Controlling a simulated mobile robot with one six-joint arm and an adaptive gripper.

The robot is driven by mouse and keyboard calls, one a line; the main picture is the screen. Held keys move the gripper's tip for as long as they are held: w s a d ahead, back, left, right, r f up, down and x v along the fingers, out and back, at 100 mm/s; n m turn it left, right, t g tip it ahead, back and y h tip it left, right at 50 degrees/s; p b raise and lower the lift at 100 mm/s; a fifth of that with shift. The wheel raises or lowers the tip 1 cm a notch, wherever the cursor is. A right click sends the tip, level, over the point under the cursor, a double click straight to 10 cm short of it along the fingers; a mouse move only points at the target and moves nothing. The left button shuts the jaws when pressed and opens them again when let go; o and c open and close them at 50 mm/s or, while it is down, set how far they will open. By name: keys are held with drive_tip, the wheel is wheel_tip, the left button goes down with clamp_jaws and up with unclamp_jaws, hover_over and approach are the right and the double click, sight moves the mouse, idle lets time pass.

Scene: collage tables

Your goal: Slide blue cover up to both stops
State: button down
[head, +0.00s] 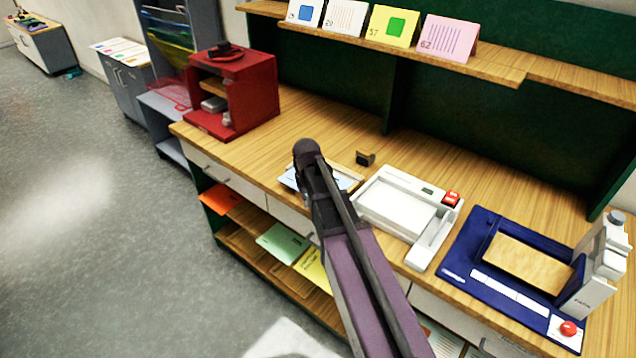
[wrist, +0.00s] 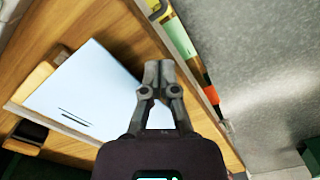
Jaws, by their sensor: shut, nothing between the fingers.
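A pale blue cover (wrist: 90,88) with short dark printed lines near one edge lies on a wooden surface in the wrist view. In the head view only parts of the pale blue cover (head: 290,180) show beside my arm, which hides the rest. My gripper (wrist: 158,72) is shut and empty, its fingertips together beside the cover's right edge in the wrist view. I cannot tell whether they touch it. A wooden piece (wrist: 36,82) lies against the cover's left side. I cannot make out both stops clearly.
A small dark block (head: 365,158) stands on the bench behind the cover. A white tray device (head: 400,205) and a blue board (head: 465,255) stand to the right. A red cabinet (head: 250,90) stands to the left. Open floor (head: 100,200) lies left of the bench.

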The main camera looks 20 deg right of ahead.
drive_tip(key=shift+w+d, duration=0.6)
drive_tip(key=shift+d, duration=0.2)
idle(0.4)
drive_tip(key=shift+s+a, duration=0.15)
drive_tip(key=shift+s+a, duration=0.25)
drive_tip(key=shift+a, duration=0.1)
wheel_tip(320, 180, up, 7)
drive_tip(key=p, duration=0.7)
idle(0.4)
drive_tip(key=shift+w, duration=0.1)
drive_tip(key=w+a+r+p, duration=0.2)
drive_tip(key=w+a, duration=0.4)
drive_tip(key=w, duration=0.2)
idle(0.4)
